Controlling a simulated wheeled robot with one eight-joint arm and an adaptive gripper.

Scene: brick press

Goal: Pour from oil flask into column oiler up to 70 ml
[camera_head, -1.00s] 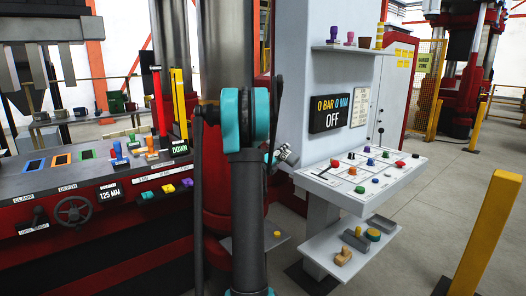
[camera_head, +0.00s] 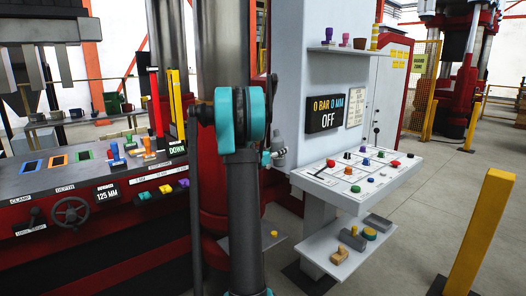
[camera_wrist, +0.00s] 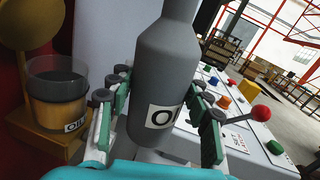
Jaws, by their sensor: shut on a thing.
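The oil flask (camera_wrist: 165,60) is a grey bottle with a white label, of which the letters "OI" show. It fills the middle of the wrist view, close to upright there, and its top is cut off by the frame. My gripper (camera_wrist: 160,88) is shut on its body, one finger on each side. The column oiler (camera_wrist: 56,92) is a clear cup with an "OIL" label, amber in its lower part and dark above. It stands left of the flask, apart from it. In the head view my arm hides most of the gripper and the oiler.
A white console (camera_head: 358,178) with coloured knobs and a red-balled lever (camera_wrist: 260,113) lies to the right of the flask. An "OFF" display (camera_head: 328,117) hangs above it. The press control desk (camera_head: 45,180) is at the left. A yellow post (camera_head: 483,232) stands on open floor at the right.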

